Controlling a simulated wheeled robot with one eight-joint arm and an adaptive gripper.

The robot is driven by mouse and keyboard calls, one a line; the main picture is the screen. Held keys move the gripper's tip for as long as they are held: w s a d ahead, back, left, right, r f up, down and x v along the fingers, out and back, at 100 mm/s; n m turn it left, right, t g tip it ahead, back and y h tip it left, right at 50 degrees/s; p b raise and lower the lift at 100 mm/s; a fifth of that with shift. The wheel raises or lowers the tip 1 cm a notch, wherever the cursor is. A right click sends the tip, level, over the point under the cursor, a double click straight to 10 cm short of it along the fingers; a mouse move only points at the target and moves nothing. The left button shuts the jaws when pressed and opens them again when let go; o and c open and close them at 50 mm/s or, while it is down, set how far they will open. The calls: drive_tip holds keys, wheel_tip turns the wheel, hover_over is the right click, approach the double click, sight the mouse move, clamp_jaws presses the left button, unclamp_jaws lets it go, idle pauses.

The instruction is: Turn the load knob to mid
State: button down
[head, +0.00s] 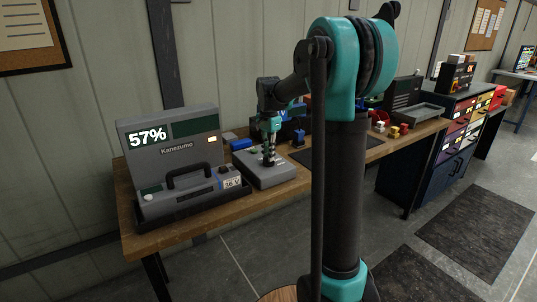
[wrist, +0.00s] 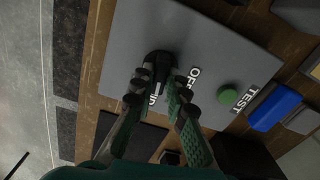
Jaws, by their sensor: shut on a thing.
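The load knob (wrist: 157,62) is black and stands on a sloping grey control box (wrist: 215,55) in the wrist view. My gripper (wrist: 159,82) has its two fingers closed in on the knob from both sides. A pale pointer line shows on the knob between the fingers. The word OFF is printed right of the knob; another label is partly hidden by the fingers. A green button (wrist: 228,94) sits beside the word TEST. In the head view my gripper (head: 268,157) points down onto the grey box (head: 277,176), and the knob is hard to make out.
A grey Kanezumo unit (head: 170,128) reading 57% stands left of the box, with a black-handled 36 V battery (head: 190,190) before it. A blue block (wrist: 275,108) lies near the box. The wooden bench (head: 228,207) has small parts further right. Floor in front is open.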

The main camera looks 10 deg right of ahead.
idle(0.3)
drive_tip(key=c, duration=1.5)
unclamp_jaws()
drive_tip(key=shift+c, duration=0.2)
wheel_tip(320, 180, up, 12)
drive_tip(key=s+d+f+n+t, duration=0.2)
drive_tip(key=s+f+n, duration=0.3)
drive_tip(key=s+f, duration=0.8)
drive_tip(key=s+d+f+n+t, duration=0.2)
drive_tip(key=s+f+n, duration=0.4)
drive_tip(key=s+f, duration=0.8)
drive_tip(key=shift+s, duration=0.55)
